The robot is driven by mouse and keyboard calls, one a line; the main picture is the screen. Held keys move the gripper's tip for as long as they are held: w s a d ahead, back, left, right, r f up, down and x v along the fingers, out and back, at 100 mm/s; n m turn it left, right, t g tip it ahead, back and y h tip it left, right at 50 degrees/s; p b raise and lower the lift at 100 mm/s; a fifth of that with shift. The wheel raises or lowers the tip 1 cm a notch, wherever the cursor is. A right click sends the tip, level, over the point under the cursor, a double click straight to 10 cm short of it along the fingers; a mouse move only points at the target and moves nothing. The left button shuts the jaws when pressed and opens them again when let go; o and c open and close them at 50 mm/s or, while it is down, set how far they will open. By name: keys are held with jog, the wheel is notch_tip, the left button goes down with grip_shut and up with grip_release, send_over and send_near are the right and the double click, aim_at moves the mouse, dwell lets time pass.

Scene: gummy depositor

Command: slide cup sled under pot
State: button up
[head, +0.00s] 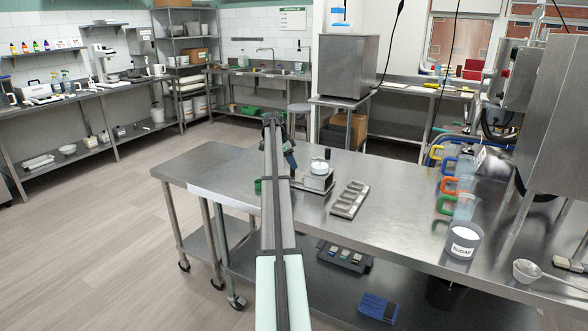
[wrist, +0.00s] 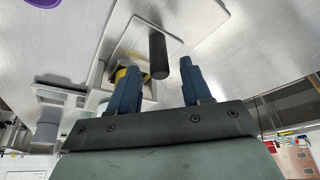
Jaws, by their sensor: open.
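A small metal stand (head: 318,182) on the steel table carries a white round vessel (head: 320,168) with a dark knob, which looks like the pot. My gripper (head: 291,165) is low over the table just left of the stand, partly hidden by my arm. In the wrist view, my gripper (wrist: 159,66) is open, with its two blue fingers apart. A black upright handle (wrist: 158,52) on a flat metal plate (wrist: 185,20), likely the cup sled, appears between the fingertips. I cannot tell whether the fingers touch it. A yellow-and-dark part (wrist: 122,75) shows behind the left finger.
A metal tray with several cavities (head: 350,199) lies right of the stand. A green ring-shaped item (head: 257,185) is left of my arm. Measuring jugs (head: 466,206) and a sugar container (head: 462,241) stand farther right. The table's front middle is clear.

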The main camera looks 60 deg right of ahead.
aim_at(294, 175)
jog(key=shift+x, duration=1.8)
grip_shut()
